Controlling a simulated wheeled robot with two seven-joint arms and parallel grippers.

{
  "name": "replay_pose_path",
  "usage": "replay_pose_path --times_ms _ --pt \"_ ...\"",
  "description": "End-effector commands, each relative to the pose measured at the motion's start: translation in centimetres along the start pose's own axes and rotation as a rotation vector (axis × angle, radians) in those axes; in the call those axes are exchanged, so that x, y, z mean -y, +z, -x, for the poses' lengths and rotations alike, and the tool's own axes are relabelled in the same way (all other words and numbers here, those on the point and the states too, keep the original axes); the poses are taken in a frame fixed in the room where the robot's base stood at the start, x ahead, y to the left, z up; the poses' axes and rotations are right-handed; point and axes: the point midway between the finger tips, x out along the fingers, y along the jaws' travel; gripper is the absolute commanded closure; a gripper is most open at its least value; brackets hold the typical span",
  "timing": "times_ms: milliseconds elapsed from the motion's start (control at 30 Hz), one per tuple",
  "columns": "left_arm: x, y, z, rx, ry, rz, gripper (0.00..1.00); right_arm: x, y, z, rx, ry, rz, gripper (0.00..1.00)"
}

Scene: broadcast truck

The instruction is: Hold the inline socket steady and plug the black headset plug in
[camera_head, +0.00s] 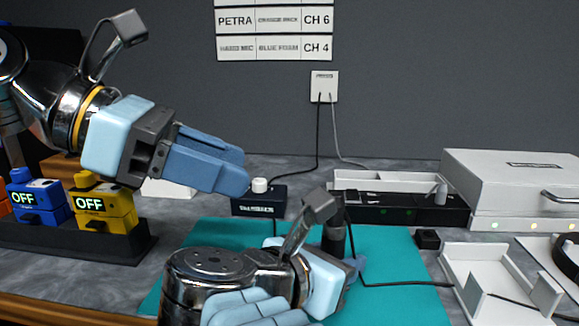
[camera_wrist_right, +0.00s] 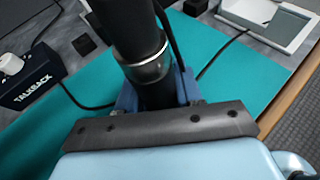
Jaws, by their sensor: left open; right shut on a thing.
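My right gripper (camera_head: 345,262) is low over the teal mat and shut on a dark upright cylinder (camera_head: 334,238), which appears to be the inline socket. In the right wrist view the cylinder (camera_wrist_right: 138,38) stands between the blue fingers (camera_wrist_right: 157,92) and has a silver ring. Its lower end is hidden by the gripper. A thin black cable passes close beside it. My left gripper (camera_head: 236,172) is open and empty, raised at the left, well apart from the cylinder. I cannot make out the black headset plug for certain.
The teal mat (camera_head: 395,305) lies in front. A talkback box (camera_head: 258,207) with a white knob stands behind it. A white tray (camera_head: 470,290) is at the right, with a small black block (camera_head: 427,239) near it. Yellow and blue packs (camera_head: 103,205) sit in a left rack.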

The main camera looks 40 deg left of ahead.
Motion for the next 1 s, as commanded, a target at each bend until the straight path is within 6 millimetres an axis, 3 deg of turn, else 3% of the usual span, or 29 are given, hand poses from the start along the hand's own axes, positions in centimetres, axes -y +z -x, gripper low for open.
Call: replay_pose_path --times_ms 233,267,467,767,1000 --pt "0.0 0.0 -0.1 0.0 0.0 0.001 0.5 0.0 -0.2 0.1 -0.002 0.0 0.002 0.96" --pt "0.0 0.0 -0.1 0.0 0.0 0.001 0.5 0.0 -0.2 0.1 -0.002 0.001 0.002 0.63" --pt "-0.1 0.0 -0.1 0.0 0.0 0.001 0.5 0.0 -0.1 0.1 -0.001 0.001 0.001 0.35" --pt "-0.1 0.0 -0.1 0.0 0.001 0.001 0.5 -0.1 -0.1 0.4 -0.001 0.002 0.0 0.35" --pt "-0.1 0.0 -0.1 0.0 0.001 0.001 0.5 -0.1 -0.1 4.2 0.001 0.005 0.0 0.35"
